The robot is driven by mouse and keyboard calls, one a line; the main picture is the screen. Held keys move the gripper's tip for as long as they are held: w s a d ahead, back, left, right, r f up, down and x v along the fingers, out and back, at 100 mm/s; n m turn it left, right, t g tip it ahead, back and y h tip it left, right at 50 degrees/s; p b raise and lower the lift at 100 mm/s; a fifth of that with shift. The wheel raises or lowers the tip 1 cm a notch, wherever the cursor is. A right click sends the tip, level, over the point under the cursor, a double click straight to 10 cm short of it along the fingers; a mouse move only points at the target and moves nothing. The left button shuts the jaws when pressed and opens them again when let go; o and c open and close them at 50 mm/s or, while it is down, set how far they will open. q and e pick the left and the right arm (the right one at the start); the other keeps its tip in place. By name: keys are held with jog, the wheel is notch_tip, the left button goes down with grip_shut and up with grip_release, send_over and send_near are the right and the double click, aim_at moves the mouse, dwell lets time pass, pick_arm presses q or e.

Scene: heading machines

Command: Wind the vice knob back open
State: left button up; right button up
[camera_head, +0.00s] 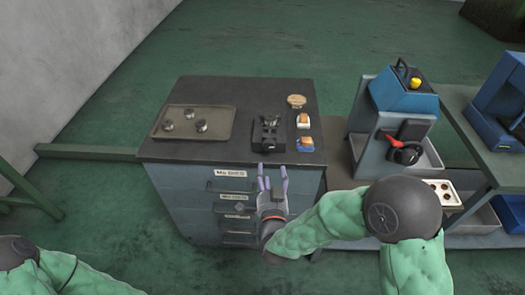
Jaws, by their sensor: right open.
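The small black vice (268,135) stands on the dark top of the blue drawer cabinet (235,95), near the front right. Its knob is too small to make out clearly at this size. My right gripper (272,178) is in front of the cabinet, just short of the vice. Its two purple-grey fingers point toward the vice and are apart, with nothing between them. My left arm shows only at the bottom left corner, and its gripper is out of view.
A tray (222,122) with several small metal parts lies left of the vice. Two orange-topped items (304,121) and a round tan piece (296,101) lie to its right. A blue machine (402,90) with a red-and-black handle (405,152) stands further right. Drawers line the cabinet front.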

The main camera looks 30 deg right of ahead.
aim_at(269, 148)
jog(key=b+x, duration=0.2)
jog(key=x, duration=0.9)
jog(key=shift+s+b, duration=0.1)
jog(key=shift+b, duration=0.25)
jog(key=c, duration=1.1)
